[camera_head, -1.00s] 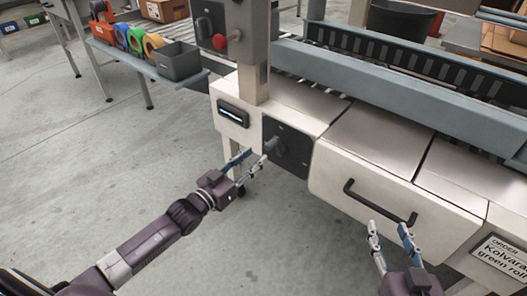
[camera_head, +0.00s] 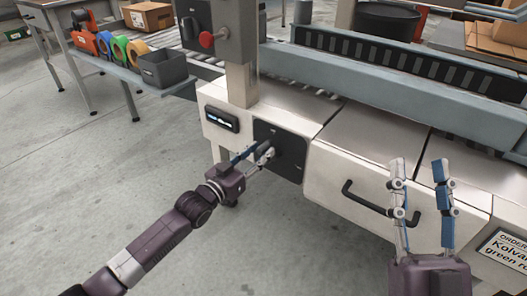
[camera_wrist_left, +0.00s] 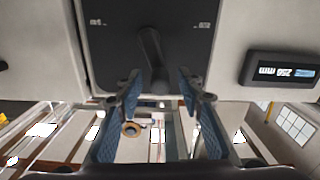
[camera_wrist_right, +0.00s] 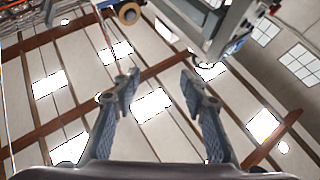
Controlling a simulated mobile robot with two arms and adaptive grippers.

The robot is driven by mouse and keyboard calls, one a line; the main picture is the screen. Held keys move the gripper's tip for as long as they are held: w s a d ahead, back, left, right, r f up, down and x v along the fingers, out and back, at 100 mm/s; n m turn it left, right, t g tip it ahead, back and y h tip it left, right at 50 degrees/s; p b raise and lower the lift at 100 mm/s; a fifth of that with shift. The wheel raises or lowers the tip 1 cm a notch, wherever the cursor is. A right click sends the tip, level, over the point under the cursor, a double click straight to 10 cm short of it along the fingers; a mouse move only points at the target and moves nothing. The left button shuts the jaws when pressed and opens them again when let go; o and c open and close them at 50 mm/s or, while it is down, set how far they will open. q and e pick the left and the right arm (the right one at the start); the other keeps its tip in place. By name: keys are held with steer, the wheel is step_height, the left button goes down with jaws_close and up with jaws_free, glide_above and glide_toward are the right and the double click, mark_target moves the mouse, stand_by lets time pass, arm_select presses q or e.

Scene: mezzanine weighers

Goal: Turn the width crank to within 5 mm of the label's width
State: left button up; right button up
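The width crank (camera_head: 266,148) is a dark handle on a black panel (camera_head: 292,152) on the machine's front; it also shows in the left wrist view (camera_wrist_left: 151,50). My left gripper (camera_head: 257,152) is at the crank, its fingers apart on either side of the handle's lower end. I cannot tell whether they touch it. A small display (camera_head: 221,119) sits left of the panel; in the left wrist view its millimetre reading (camera_wrist_left: 284,71) is upside down and hard to read. The order label (camera_head: 507,250) is cut off at the right. My right gripper (camera_head: 418,165) is open and empty.
A drawer front with a black handle (camera_head: 366,198) lies left of my right gripper. A control box with a red button (camera_head: 207,39) stands above the crank. A shelf with coloured rolls (camera_head: 120,46) and a grey bin (camera_head: 163,69) is at the left. The floor (camera_head: 90,170) there is clear.

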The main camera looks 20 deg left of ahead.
arm_select(q)
steer(key=shift+x, duration=1.1)
arm_select(e)
steer(key=shift+t+y, duration=0.5)
steer(key=shift+t, duration=0.4)
steer(key=s+r, duration=0.2)
steer(key=r, duration=0.1)
steer(key=shift+s+d, duration=0.2)
steer(key=shift+s, duration=0.2)
